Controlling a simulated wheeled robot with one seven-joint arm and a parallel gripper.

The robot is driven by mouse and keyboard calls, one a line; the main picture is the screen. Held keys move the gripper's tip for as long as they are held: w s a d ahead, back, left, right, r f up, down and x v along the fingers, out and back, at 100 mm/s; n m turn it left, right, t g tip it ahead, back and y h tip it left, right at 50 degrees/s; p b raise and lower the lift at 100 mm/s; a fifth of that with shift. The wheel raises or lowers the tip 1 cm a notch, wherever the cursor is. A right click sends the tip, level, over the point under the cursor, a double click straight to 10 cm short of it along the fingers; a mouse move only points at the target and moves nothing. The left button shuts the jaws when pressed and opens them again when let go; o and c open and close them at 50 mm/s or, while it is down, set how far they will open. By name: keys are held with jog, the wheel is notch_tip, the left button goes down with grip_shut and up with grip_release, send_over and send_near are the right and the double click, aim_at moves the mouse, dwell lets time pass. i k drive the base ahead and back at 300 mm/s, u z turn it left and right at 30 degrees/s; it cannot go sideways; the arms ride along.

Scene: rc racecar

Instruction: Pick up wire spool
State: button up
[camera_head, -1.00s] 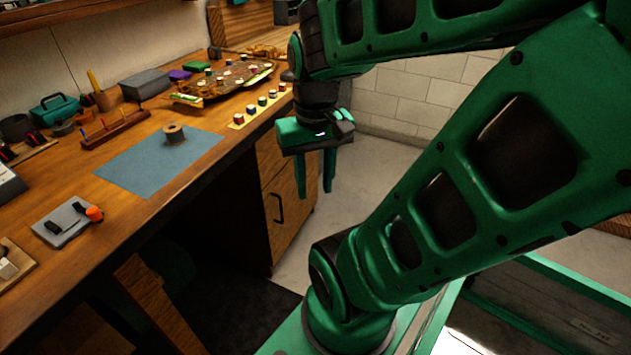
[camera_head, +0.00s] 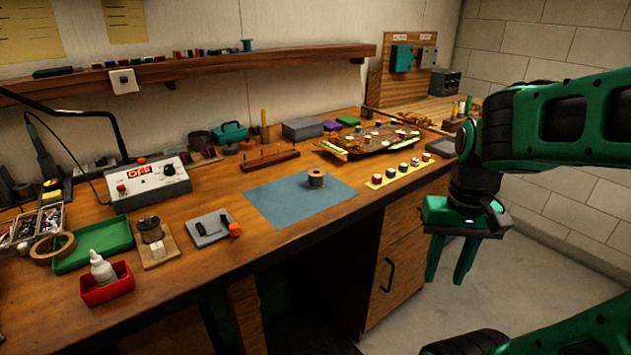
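A small spool (camera_head: 316,181) stands upright on the blue mat (camera_head: 275,208) on the wooden workbench. A second, darker spool (camera_head: 150,229) sits on a small wooden stand at the left of the bench; I cannot tell for certain which of the two is the wire spool. My gripper (camera_head: 450,275) hangs off the bench's front edge, to the right of both spools. Its two green fingers point down with a gap between them. It is open and empty, apart from everything.
A racecar chassis (camera_head: 375,140) lies behind the mat, with a yellow strip of small pots (camera_head: 402,172) in front of it. A grey tray with an orange knob (camera_head: 210,229) lies left of the mat. A shelf (camera_head: 200,68) runs above the bench. Floor right of the cabinet is clear.

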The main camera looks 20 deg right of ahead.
aim_at(316, 175)
jog(key=z, duration=1)
jog(key=i, duration=0.35)
jog(key=z, duration=0.2)
